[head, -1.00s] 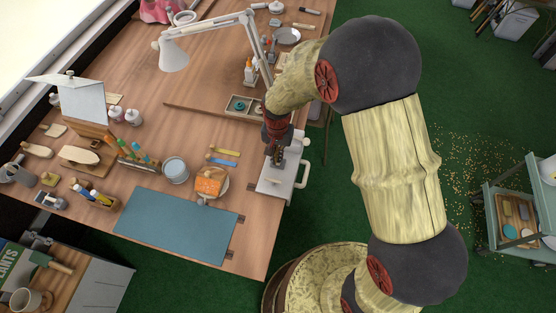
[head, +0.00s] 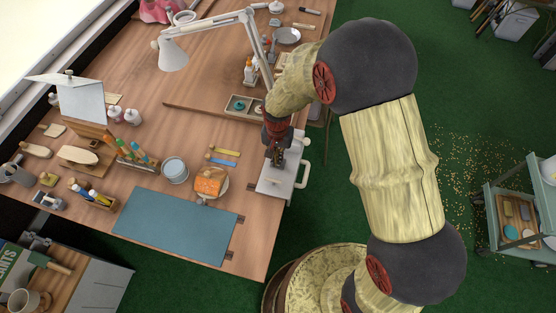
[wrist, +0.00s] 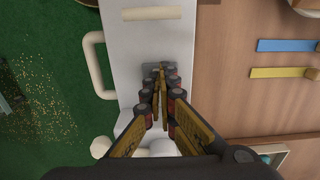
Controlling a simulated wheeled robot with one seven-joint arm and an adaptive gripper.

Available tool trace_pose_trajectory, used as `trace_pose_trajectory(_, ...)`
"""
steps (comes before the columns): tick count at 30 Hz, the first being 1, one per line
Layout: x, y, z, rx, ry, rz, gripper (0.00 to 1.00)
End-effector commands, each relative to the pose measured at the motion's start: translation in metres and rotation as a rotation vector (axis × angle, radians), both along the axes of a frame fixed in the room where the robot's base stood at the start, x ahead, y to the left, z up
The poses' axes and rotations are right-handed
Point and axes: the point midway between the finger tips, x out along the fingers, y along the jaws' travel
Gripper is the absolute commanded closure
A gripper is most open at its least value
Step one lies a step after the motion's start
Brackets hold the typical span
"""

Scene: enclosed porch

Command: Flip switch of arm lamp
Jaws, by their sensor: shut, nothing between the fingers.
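My gripper (head: 277,160) is shut and empty. It points down over a white flat-topped object (head: 271,188) at the bench's right edge. In the wrist view my fingertips (wrist: 158,72) are together over a small grey patch on this white surface (wrist: 155,45); I cannot tell if they touch it.
A cream handle (head: 304,173) juts from the white object past the bench edge. A blue-grey mat (head: 165,228) is clear. A small cart (head: 510,243) stands right.

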Motion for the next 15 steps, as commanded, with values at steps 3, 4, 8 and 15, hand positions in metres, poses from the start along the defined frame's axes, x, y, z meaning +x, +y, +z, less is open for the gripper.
trace_pose_trajectory(3,-0.0001,-0.0001,-0.0022,0.000,0.000,0.000,1.00)
trace_pose_trajectory(4,-0.0001,-0.0001,-0.0027,0.000,0.000,0.000,1.00)
trace_pose_trajectory(8,-0.0001,-0.0001,-0.0040,0.000,0.000,0.000,1.00)
trace_pose_trajectory(15,-0.0004,-0.0001,0.0044,0.000,0.000,0.000,1.00)
